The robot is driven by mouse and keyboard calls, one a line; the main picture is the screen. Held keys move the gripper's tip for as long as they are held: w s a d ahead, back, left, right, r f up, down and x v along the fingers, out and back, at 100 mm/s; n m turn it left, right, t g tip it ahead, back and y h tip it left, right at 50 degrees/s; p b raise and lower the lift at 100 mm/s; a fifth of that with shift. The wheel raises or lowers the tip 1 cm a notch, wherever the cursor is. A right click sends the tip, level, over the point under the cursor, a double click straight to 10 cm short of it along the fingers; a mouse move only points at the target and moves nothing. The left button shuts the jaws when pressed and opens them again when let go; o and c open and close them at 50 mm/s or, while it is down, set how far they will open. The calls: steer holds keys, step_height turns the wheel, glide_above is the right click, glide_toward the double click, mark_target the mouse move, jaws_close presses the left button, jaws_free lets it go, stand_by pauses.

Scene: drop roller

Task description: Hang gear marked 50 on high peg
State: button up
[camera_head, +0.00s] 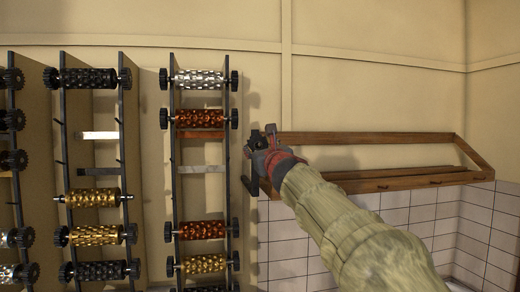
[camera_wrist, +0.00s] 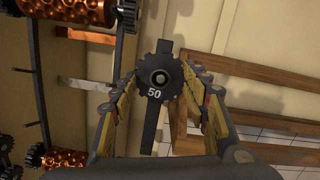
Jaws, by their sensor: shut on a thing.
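A dark toothed gear marked 50 (camera_wrist: 160,88) sits between the two fingers of my gripper (camera_wrist: 161,80) in the wrist view, its numbered face toward the camera. My gripper is shut on it. A dark upright bar (camera_wrist: 154,130) stands behind the gear, showing above and below it. A round pin end shows at the gear's centre; I cannot tell whether it is a peg through the hole. In the head view my gripper (camera_head: 262,140) is at the left end of the wooden rack, and the gear is a small dark shape there, partly hidden by the fingers.
A wooden wall rack (camera_head: 400,183) extends right from my gripper, above white tiles. To the left stand dark upright frames holding several rollers, among them a silver one (camera_head: 199,79), a copper one (camera_head: 200,119) and a gold one (camera_head: 94,199). The wall above is clear.

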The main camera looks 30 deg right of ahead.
steer(key=o, duration=1.2)
steer(key=o, duration=0.3)
steer(key=shift+f, duration=0.1)
steer(key=shift+s, duration=0.15)
steer(key=v, duration=1.1)
steer(key=shift+s+a, duration=0.15)
steer(key=shift+s, duration=0.2)
